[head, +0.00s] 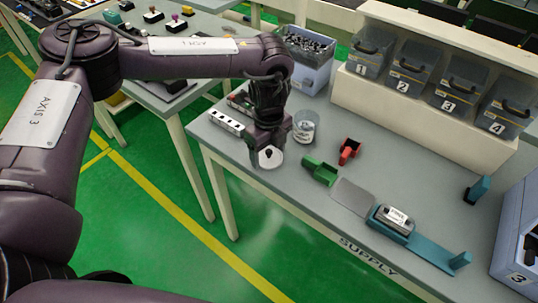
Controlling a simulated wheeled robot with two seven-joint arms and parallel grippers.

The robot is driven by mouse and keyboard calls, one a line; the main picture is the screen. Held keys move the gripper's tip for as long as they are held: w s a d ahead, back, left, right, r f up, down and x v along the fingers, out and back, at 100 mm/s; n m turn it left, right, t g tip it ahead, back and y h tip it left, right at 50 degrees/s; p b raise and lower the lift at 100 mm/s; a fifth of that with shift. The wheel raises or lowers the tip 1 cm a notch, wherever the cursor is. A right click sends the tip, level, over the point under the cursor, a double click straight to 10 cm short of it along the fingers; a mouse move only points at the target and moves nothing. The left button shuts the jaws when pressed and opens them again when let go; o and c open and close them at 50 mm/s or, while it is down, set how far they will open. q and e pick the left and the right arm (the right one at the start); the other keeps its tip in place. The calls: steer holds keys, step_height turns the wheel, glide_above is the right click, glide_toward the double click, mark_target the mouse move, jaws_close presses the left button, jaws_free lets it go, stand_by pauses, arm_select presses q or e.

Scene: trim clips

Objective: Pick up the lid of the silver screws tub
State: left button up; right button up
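My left gripper (268,146) points down near the front left edge of the supply table (262,210). A round white lid with a dark knob (271,162) is right below its fingertips. The fingers partly cover the lid, and I cannot tell whether they touch or grip the knob. A clear round tub (305,128) stands just right of the gripper, with its top seeming open. Its contents are too small to make out. My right gripper is not in view.
A white strip with holes (227,122) lies to the left.

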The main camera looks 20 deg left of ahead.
arm_select(q)
steer(key=shift+c, duration=1.4)
